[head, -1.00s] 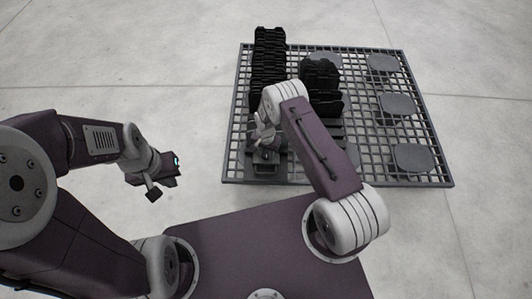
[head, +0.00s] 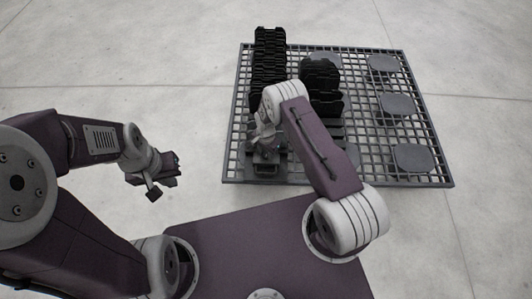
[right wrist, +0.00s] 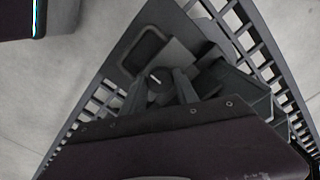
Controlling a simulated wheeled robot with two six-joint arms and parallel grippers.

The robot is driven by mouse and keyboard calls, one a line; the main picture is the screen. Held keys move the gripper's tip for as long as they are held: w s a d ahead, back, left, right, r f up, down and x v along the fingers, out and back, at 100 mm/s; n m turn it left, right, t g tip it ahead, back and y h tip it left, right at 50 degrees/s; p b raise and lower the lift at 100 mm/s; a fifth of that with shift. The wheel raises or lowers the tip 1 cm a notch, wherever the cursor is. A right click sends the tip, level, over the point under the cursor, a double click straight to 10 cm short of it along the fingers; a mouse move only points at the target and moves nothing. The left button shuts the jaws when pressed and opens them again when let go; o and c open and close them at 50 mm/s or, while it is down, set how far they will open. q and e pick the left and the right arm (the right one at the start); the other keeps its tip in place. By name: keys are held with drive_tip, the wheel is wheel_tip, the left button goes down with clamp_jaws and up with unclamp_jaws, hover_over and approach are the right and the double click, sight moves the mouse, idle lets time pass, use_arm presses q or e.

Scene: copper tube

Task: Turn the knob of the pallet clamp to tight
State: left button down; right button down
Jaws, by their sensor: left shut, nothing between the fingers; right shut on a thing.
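The grey clamp (right wrist: 125,50) sits on a corner of the pallet in the right wrist view. Its small round knob (right wrist: 156,78) carries a pale pointer line, which stands tilted in the picture. My right gripper (right wrist: 161,84) is shut on the knob, with one finger on each side. I cannot read any tight or loose marking. In the head view my right gripper (head: 264,142) is at the near left part of the pallet, and its own arm partly hides the clamp. My left gripper (head: 165,180) is shut and empty, held left of the pallet.
The grey grid pallet (head: 433,170) lies on the pale concrete floor. Black ribbed parts stand in a tall row (head: 270,60) and a shorter row (head: 320,78). Several flat grey pads (head: 397,104) on the right are bare. The floor around is clear.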

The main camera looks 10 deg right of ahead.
sight(266, 155)
drive_tip(key=c, duration=0.9)
unclamp_jaws()
drive_tip(key=shift+c, duration=0.2)
wheel_tip(266, 155, up, 9)
drive_tip(key=p, duration=0.4)
drive_tip(key=shift+f+p, duration=0.2)
drive_tip(key=shift+p, duration=0.15)
drive_tip(key=shift+r, duration=0.2)
